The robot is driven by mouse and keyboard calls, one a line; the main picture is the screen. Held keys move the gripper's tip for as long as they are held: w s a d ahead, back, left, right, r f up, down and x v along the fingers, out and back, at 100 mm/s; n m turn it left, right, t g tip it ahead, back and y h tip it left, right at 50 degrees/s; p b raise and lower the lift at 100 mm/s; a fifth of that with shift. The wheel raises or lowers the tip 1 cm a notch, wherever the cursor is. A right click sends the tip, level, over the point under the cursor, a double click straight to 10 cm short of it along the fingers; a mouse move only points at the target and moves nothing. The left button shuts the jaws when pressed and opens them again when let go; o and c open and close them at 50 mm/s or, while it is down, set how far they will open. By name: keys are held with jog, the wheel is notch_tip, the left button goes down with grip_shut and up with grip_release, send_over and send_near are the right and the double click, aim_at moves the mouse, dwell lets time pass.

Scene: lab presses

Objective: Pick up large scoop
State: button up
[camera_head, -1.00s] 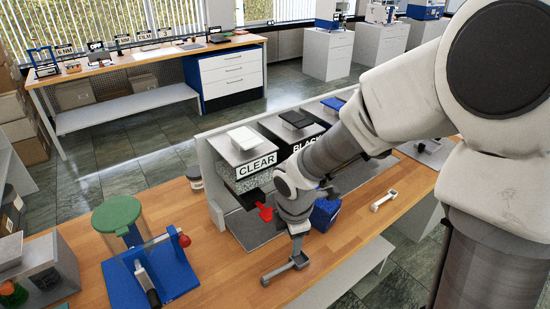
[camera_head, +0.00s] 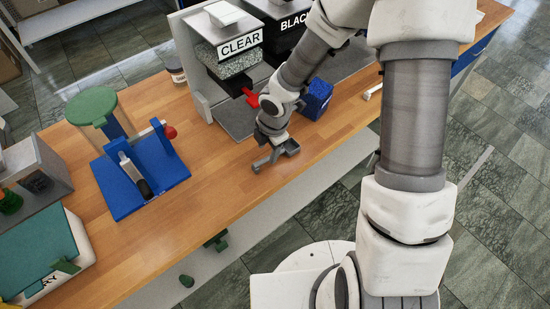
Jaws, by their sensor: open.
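A grey scoop (camera_head: 289,149) lies near the front edge of the wooden bench, with its bowl end at the right and its handle running down to the left. My gripper (camera_head: 270,142) is open, directly above the scoop's handle and pointing down at it. My own wrist hides the fingertips in part, so I cannot tell whether they touch the scoop. A smaller pale scoop (camera_head: 373,91) lies farther right on the bench, partly behind my arm.
A dispenser labelled CLEAR (camera_head: 239,45) with a red handle (camera_head: 250,98) stands close behind my gripper. A blue container (camera_head: 317,98) stands just right of it. A blue-based press with a green lid (camera_head: 92,107) stands left. The bench between press and scoop is clear.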

aim_at(267, 159)
jog(key=f, duration=0.2)
jog(key=w+f+b, duration=0.1)
jog(key=f, duration=0.2)
jog(key=shift+w+a+f, duration=0.1)
jog(key=shift+w+f, duration=0.05)
jog(key=shift+f, duration=0.15)
grip_shut()
